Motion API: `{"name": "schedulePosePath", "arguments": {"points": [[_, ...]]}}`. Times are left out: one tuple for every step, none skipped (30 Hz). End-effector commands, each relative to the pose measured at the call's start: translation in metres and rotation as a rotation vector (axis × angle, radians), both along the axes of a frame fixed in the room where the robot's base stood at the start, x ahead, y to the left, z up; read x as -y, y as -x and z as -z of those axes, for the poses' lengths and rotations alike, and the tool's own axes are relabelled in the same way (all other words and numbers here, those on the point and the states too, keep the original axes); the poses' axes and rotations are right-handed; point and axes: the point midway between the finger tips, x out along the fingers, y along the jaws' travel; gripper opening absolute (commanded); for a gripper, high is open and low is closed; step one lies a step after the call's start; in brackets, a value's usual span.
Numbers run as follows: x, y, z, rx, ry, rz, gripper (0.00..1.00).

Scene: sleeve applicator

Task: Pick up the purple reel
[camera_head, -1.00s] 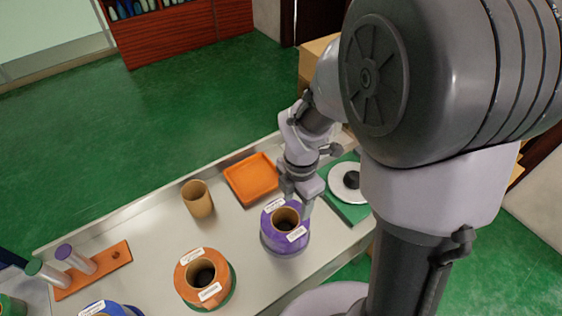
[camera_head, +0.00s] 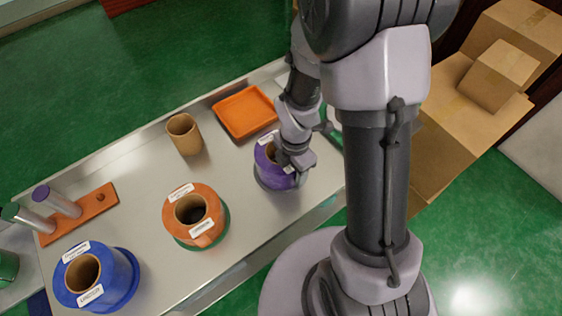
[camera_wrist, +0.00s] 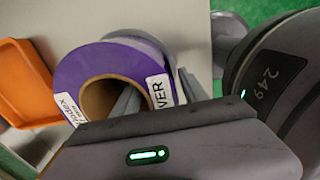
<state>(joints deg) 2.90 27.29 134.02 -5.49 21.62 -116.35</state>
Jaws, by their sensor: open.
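The purple reel (camera_head: 264,174) stands upright on the metal table, with white labels and a brown cardboard core. It also shows in the wrist view (camera_wrist: 75,75), where the top of its ring and the hollow core face the camera. My gripper (camera_head: 281,160) is right over the reel's right side and hides part of it. In the wrist view one grey finger appears to reach into the core and the other lies outside the ring, so the reel's wall is between them. The jaws are open. Contact with the reel cannot be told.
An orange reel (camera_head: 180,208) and a blue reel (camera_head: 121,271) stand to the left along the table (camera_head: 135,172). A cardboard tube (camera_head: 187,137) and an orange tray (camera_head: 243,112) are behind. An orange peg board (camera_head: 102,205) is at far left. Cardboard boxes (camera_head: 470,110) stand at right.

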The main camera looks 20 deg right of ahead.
Motion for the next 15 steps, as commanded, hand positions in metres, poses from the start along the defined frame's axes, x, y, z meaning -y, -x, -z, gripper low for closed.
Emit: {"name": "schedulePosePath", "arguments": {"points": [[0.0,-0.0001,-0.0017,0.0,0.0,0.0,0.51],[0.0,-0.0001,-0.0019,0.0,0.0,0.0,0.51],[0.0,-0.0001,-0.002,0.0,0.0,0.0,0.43],[0.0,-0.0001,-0.0021,0.0,0.0,0.0,0.37],[0.0,-0.0001,-0.0021,0.0,0.0,0.0,0.31],[0.0,-0.0001,-0.0021,0.0,0.0,0.0,0.23],[0.0,-0.0001,-0.0021,0.0,0.0,0.0,0.18],[0.0,-0.0001,-0.0021,0.0,0.0,0.0,0.12],[0.0,-0.0001,-0.0021,0.0,0.0,0.0,0.04],[0.0,-0.0001,-0.0021,0.0,0.0,0.0,0.0],[0.0,-0.0001,-0.0021,0.0,0.0,0.0,0.0],[0.0,-0.0001,-0.0021,0.0,0.0,0.0,0.0],[0.0,-0.0001,-0.0021,0.0,0.0,0.0,0.0],[0.0,-0.0001,-0.0021,0.0,0.0,0.0,0.0],[0.0,-0.0001,-0.0021,0.0,0.0,0.0,0.0]]}}
